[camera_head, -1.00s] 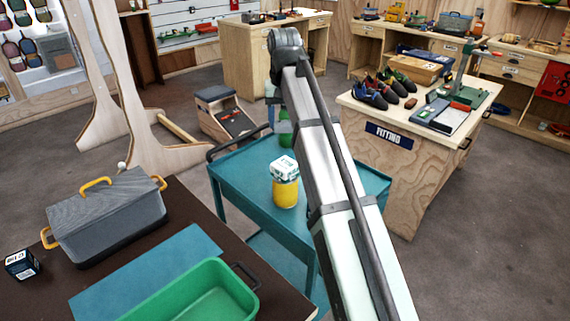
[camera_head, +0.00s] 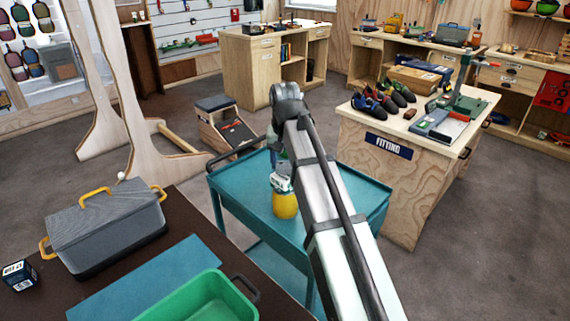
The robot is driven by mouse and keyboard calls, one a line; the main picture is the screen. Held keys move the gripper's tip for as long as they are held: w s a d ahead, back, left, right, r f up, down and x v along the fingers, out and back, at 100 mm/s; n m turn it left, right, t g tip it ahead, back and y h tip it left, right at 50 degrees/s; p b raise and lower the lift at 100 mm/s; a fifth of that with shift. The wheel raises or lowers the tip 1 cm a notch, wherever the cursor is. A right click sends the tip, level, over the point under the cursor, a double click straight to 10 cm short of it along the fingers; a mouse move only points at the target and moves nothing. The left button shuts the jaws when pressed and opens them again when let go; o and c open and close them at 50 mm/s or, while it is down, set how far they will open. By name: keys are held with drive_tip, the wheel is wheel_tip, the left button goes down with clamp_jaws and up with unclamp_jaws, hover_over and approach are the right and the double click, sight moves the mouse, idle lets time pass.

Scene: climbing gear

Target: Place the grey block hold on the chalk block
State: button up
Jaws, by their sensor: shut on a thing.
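My arm rises from the lower right to a dark joint near the picture's middle. I cannot make out the grey block hold. A small dark blue box with white lettering (camera_head: 20,275) lies at the left edge of the brown table; it may be the chalk block, but I cannot tell.
The brown table holds a grey lidded box with yellow handles (camera_head: 110,235), a blue mat (camera_head: 130,291) and a green bin (camera_head: 205,296). Behind the cart stands a wooden bench with a FITTING sign (camera_head: 388,146), carrying shoes and tools. Grey floor lies between.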

sight(285, 165)
drive_tip(key=shift+f, duration=0.65)
drive_tip(key=shift+f, duration=0.15)
drive_tip(key=o, duration=1.1)
drive_tip(key=shift+c, duration=0.2)
wheel_tip(285, 165, up, 12)
drive_tip(key=s, duration=0.1)
drive_tip(key=shift+s, duration=0.2)
